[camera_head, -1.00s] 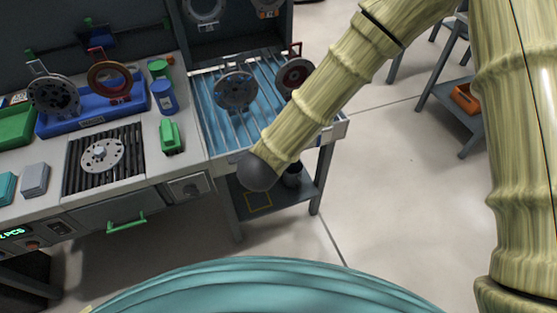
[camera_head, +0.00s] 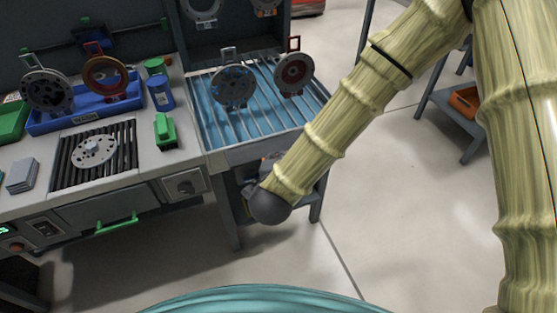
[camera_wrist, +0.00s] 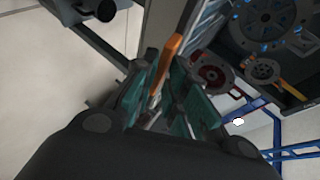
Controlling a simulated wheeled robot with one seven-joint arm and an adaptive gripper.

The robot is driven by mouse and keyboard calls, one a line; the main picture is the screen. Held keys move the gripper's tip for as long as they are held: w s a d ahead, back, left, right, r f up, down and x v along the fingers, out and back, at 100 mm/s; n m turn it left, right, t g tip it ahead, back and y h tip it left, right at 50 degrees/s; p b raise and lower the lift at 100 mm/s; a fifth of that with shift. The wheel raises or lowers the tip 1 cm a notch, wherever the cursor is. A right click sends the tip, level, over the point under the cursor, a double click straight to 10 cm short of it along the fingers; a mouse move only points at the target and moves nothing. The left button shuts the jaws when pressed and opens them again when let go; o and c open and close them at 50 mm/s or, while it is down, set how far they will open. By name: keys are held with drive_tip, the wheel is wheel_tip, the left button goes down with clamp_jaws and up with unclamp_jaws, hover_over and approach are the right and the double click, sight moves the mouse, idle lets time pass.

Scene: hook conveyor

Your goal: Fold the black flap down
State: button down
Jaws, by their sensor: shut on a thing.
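In the wrist view my gripper (camera_wrist: 158,98) has its two green fingers close together around the lower end of an orange bar (camera_wrist: 168,58). It looks shut on this bar, though the contact itself is partly hidden. I cannot tell from this view what the bar is fixed to. In the head view my gripper is hidden behind my arm, low by the front of the blue slatted conveyor bay (camera_head: 265,115). I cannot surely pick out the black flap in either view.
On the bench to the left are a black slatted plate (camera_head: 70,176), a blue tray (camera_head: 70,118) and a green holder (camera_head: 165,130).

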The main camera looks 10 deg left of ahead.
drive_tip(key=shift+f, duration=0.2)
drive_tip(key=c, duration=1.6)
unclamp_jaws()
drive_tip(key=shift+o, duration=0.2)
drive_tip(key=shift+r, duration=0.1)
drive_tip(key=v, duration=1.2)
